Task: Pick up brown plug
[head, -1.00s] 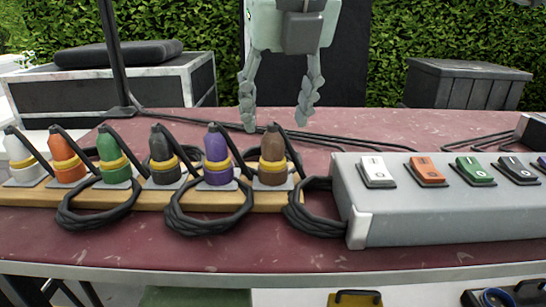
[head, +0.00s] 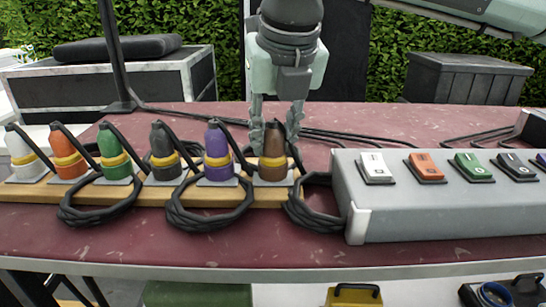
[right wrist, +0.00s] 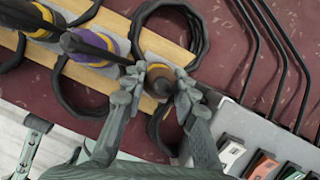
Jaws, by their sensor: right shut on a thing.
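The brown plug (head: 272,152) with a yellow band stands upright at the right end of the wooden strip, in a row of coloured plugs. My right gripper (head: 274,132) comes down from above and behind it, its fingers on both sides of the plug's upper part. In the right wrist view the fingers (right wrist: 160,84) close around the brown plug (right wrist: 160,75). The plug's base still sits on its plate on the strip. My left gripper does not show.
The purple plug (head: 217,155) stands just left, with black, green, orange and white plugs beyond. Coiled black cables (head: 318,207) lie in front. A grey switch box (head: 440,205) with coloured switches stands close on the right. Black rods (head: 350,136) lie behind on the red table.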

